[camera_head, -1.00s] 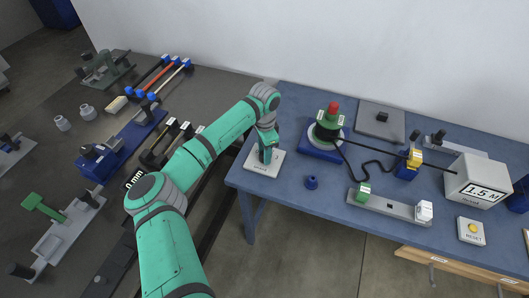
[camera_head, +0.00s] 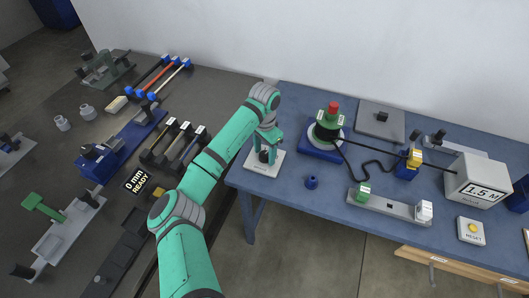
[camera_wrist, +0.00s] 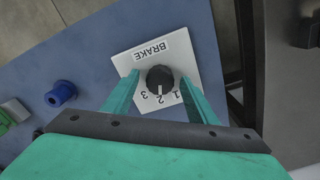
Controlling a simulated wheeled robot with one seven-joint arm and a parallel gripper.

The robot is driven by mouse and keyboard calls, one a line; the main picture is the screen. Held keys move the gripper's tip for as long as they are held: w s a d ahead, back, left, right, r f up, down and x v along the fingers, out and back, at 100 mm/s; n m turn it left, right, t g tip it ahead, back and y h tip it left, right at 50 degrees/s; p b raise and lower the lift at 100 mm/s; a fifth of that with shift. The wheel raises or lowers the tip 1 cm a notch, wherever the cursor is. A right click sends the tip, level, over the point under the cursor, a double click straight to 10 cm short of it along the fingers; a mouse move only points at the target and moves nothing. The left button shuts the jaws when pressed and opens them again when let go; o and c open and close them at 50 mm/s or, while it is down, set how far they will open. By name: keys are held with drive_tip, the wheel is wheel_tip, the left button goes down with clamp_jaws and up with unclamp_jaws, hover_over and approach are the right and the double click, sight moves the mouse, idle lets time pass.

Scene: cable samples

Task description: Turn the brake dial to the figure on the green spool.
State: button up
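The brake dial (camera_wrist: 160,78) is a black round knob on a white plate (camera_wrist: 124,64) marked BRAKE, with figures 1, 2 and 3. Its white pointer line stands at the 2. My gripper (camera_wrist: 160,75) is open, with a green finger on each side of the knob and gaps between. In the head view my gripper (camera_head: 266,146) is over the dial plate (camera_head: 272,170) and partly hides the knob. The green spool (camera_head: 327,131) stands on a blue base behind and to the right, with black cable and a red top. Its figure is too small to read.
On the blue table (camera_head: 300,205) are a blue peg (camera_head: 311,182), a grey bar (camera_head: 390,206) with green and white blocks, a yellow-topped clamp (camera_head: 414,158), a display box (camera_head: 478,182) reading 1.5 and a reset button (camera_head: 471,231). A dark bench stands to the left.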

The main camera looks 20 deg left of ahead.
sight(264, 154)
wheel_tip(264, 154, up, 11)
idle(0.7)
drive_tip(key=shift+a+f, duration=0.1)
drive_tip(key=shift+f, duration=0.05)
idle(0.3)
